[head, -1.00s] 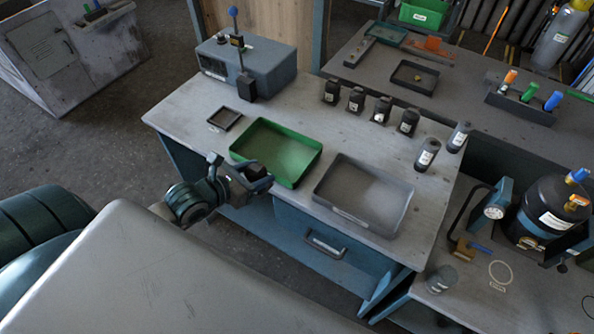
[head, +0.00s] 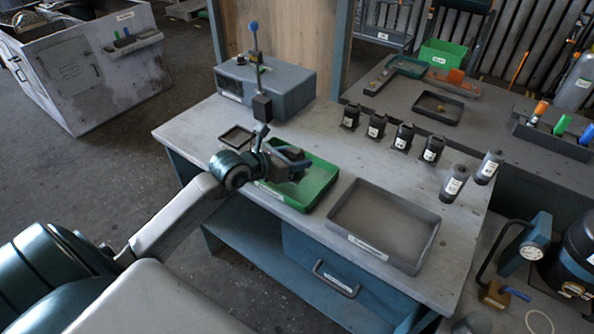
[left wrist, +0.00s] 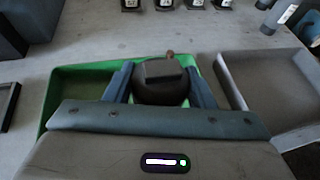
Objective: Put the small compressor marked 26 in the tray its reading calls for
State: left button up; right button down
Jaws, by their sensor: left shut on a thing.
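My left gripper (head: 290,162) is shut on a dark, rounded small compressor (left wrist: 163,82), held between the two fingers. Its marking cannot be read. In the head view the gripper hides most of the compressor. The gripper is over the green tray (head: 322,185), which also shows behind the fingers in the left wrist view (left wrist: 52,98). I cannot tell whether the compressor touches the tray floor. The grey tray (head: 432,238) stands to the right of the green one and looks empty. Both trays have front labels too small to read. My right gripper is not in view.
Several small black compressors (head: 403,137) stand in a row along the bench's back edge, with two grey cylinders (head: 453,184) at their right. A grey-blue box (head: 290,88) with a blue-knobbed post stands back left. A small dark tray (head: 237,133) lies left of the green tray.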

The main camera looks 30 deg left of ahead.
pick_arm(q)
jog(key=shift+w+a, duration=0.1)
jog(key=shift+w, duration=0.65)
jog(key=shift+w+f+b, duration=0.15)
jog(key=shift+f+b, duration=0.15)
jog(key=shift+b, duration=0.35)
notch_tip(320, 180, down, 3)
jog(key=shift+r+b, duration=0.15)
jog(key=shift+b, duration=0.85)
jog(key=shift+f, duration=0.2)
jog(key=shift+r, duration=0.15)
jog(key=o, duration=1.4)
jog(key=shift+f, duration=0.2)
